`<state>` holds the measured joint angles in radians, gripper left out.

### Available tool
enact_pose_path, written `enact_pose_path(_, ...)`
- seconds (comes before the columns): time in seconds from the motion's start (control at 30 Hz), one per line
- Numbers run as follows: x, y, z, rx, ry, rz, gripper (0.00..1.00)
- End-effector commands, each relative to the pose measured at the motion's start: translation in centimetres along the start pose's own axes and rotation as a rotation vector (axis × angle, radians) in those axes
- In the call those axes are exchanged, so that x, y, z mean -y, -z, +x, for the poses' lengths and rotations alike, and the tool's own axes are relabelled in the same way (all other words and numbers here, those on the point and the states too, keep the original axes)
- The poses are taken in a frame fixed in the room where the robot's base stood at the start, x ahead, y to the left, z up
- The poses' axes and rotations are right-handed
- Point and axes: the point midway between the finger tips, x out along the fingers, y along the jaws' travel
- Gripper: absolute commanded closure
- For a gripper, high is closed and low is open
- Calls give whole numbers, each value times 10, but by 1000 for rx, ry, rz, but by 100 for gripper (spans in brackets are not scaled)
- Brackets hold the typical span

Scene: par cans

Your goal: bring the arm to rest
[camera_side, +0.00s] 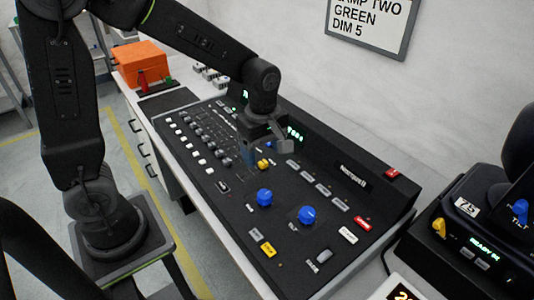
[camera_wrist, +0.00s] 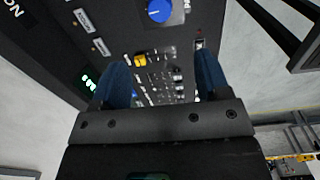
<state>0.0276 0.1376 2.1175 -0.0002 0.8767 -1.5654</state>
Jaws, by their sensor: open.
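My gripper (camera_side: 265,150) hangs over the middle of a black lighting console (camera_side: 330,255) in the side view. In the wrist view my gripper (camera_wrist: 160,85) shows two blue fingers spread apart with nothing between them. In the side view two blue knobs (camera_side: 307,215) (camera_side: 264,197) stand on the near half of the panel. I cannot tell how far the fingertips are above the panel.
An orange box (camera_side: 140,62) sits at the console table's far end. A wall sign (camera_side: 368,24) reads "LAMP TWO GREEN DIM 5", its top line partly cut off. A second black device (camera_side: 465,240) with a yellow knob stands at the right. The air above the console's near half is free.

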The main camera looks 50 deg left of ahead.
Motion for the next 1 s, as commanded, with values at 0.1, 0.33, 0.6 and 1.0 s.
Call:
enact_pose_path(0.1,11,1,-22,-4,-55,144,31)
enact_pose_path(0.33,60,4,-77,-86,-223,697,31)
enact_pose_path(0.6,116,5,-108,-286,-350,1290,31)
enact_pose_path(1.0,134,5,-113,-383,-369,1509,31)
